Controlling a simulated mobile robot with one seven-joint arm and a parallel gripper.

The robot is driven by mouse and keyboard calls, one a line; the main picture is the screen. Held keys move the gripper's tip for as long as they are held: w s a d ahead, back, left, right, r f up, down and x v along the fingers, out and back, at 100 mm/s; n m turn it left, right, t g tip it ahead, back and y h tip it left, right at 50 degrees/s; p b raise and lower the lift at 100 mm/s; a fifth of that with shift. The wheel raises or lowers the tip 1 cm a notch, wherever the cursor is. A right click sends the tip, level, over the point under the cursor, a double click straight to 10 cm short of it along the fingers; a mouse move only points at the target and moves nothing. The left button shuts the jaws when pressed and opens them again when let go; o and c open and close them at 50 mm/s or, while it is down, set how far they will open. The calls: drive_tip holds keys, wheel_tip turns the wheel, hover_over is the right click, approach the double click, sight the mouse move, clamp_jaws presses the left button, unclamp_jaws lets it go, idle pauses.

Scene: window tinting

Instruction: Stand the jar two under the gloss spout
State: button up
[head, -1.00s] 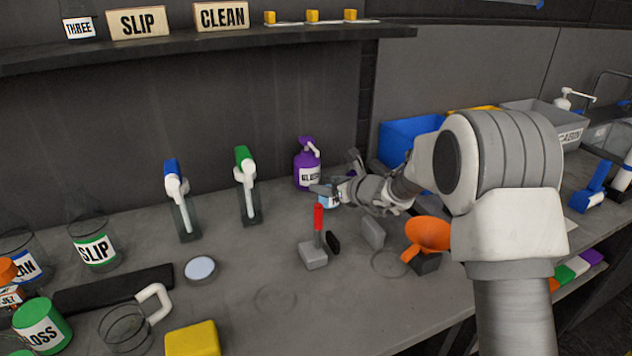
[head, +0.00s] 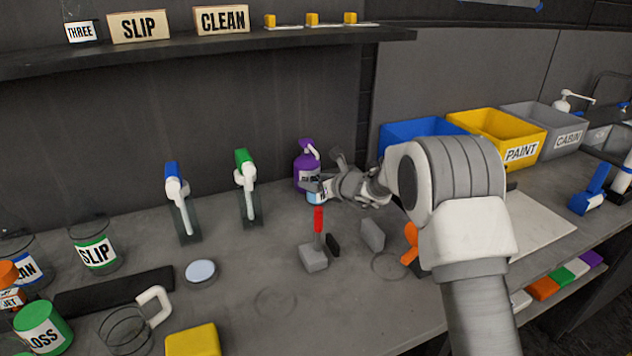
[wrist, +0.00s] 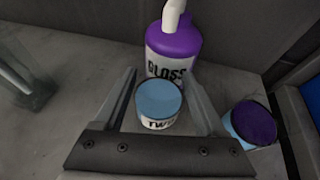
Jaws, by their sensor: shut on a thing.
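The jar two (wrist: 158,104), with blue contents and a "TWO" label, is upright between the fingers of my gripper (wrist: 160,82), which is shut on it. In the head view the jar (head: 317,198) is partly hidden by my gripper (head: 322,187). The purple gloss bottle (wrist: 173,45) stands just behind the jar; it also shows in the head view (head: 304,170). Its white spout (wrist: 174,10) runs out of the wrist view at the top. I cannot tell whether the spout's tip is over the jar or whether the jar touches the counter.
A second jar with purple contents (wrist: 252,122) stands right of my gripper in the wrist view. A red-handled tool (head: 318,220) and a grey block (head: 372,235) stand in front. Blue-topped (head: 173,185) and green-topped (head: 245,175) dispensers stand left.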

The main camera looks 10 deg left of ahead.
drive_tip(key=o, duration=1.5)
drive_tip(key=shift+f, duration=0.1)
drive_tip(key=shift+r+p, duration=0.25)
drive_tip(key=shift+p, duration=0.05)
drive_tip(key=s+d+r+n+g, duration=0.1)
drive_tip(key=s+d+r+n, duration=0.4)
drive_tip(key=s, duration=0.3)
drive_tip(key=s+d+r+n+g, duration=0.1)
drive_tip(key=s+d+r+n, duration=0.35)
drive_tip(key=s, duration=0.45)
drive_tip(key=s+d+r+n+g, duration=0.2)
drive_tip(key=s+d+r+n, duration=0.3)
drive_tip(key=s, duration=0.3)
drive_tip(key=s+d+f+n+h, duration=0.1)
drive_tip(key=s+d+n+h, duration=0.9)
drive_tip(key=s+d, duration=0.9)
drive_tip(key=shift+s+f+n+t, duration=0.3)
drive_tip(key=shift+s+f+n, duration=0.1)
drive_tip(key=shift+n, duration=0.55)
